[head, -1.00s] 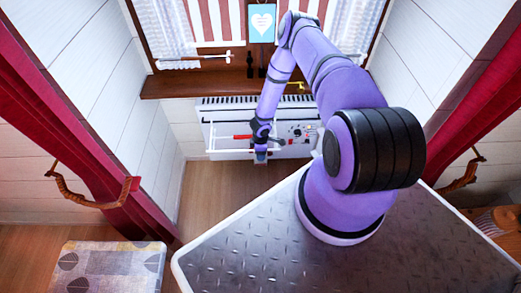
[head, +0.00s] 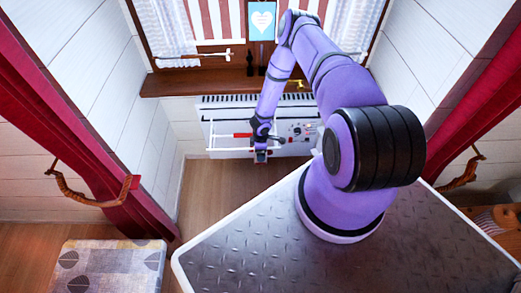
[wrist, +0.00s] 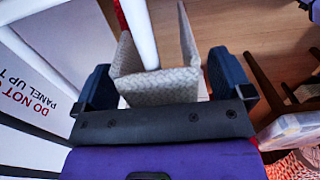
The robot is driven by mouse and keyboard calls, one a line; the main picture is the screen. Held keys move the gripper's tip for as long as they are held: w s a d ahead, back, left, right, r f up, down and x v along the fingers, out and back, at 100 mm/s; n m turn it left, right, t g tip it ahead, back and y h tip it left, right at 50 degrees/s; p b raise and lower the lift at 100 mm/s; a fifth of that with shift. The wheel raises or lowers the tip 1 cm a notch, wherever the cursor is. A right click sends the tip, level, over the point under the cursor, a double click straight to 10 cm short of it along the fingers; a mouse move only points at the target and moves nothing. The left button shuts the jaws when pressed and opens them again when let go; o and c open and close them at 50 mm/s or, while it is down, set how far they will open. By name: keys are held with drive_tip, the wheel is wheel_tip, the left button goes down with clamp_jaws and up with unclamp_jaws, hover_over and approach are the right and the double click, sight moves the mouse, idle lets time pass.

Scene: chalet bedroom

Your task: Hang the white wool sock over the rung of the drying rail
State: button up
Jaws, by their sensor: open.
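The white wool sock (wrist: 160,86) shows in the wrist view as a pale knitted piece folded over the white rung (wrist: 138,30), with a flap on each side of it. The drying rail (head: 228,150) stands out in front of the white heater in the head view. My gripper (wrist: 162,78) is open, with one dark finger on each side of the sock and a gap showing at the right. In the head view my gripper (head: 261,156) is at the rail's front bar, and the sock cannot be made out there.
The heater (head: 300,150) with its control panel is under the wooden windowsill (head: 200,84). Red curtains (head: 75,130) flank the alcove. A patterned mat (head: 112,265) lies at the lower left. The wrist view shows dark wooden legs (wrist: 265,85) at the right.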

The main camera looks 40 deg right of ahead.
wheel_tip(320, 180, up, 11)
drive_tip(key=shift+f, duration=0.15)
idle(0.4)
drive_tip(key=w+d+r+m+h, duration=0.1)
drive_tip(key=w+d+r, duration=0.1)
drive_tip(key=r, duration=0.8)
drive_tip(key=w+d+r+m+t+h, duration=0.1)
drive_tip(key=w+r+h, duration=0.15)
drive_tip(key=r, duration=0.75)
drive_tip(key=w+d+r+m+h, duration=0.1)
drive_tip(key=w+d+r, duration=0.1)
drive_tip(key=r, duration=0.8)
wheel_tip(320, 180, up, 13)
drive_tip(key=s+a+m, duration=0.2)
drive_tip(key=s+a+r+m+t, duration=0.1)
drive_tip(key=s+a+r+m, duration=0.15)
drive_tip(key=s+r, duration=0.5)
drive_tip(key=s+a+r+m+t, duration=0.1)
drive_tip(key=s+a+r, duration=0.3)
drive_tip(key=r, duration=0.7)
drive_tip(key=s+a+r+m+t+y, duration=0.1)
drive_tip(key=s+a+r+y, duration=0.1)
drive_tip(key=s+a, duration=0.3)
drive_tip(key=s+a+r+m+t+y, duration=0.1)
drive_tip(key=s+a+r, duration=0.3)
drive_tip(key=s, duration=1)
drive_tip(key=shift+s+a+r+m+y, duration=0.25)
drive_tip(key=shift+a+r+m+y, duration=0.15)
drive_tip(key=shift+r+y, duration=0.4)
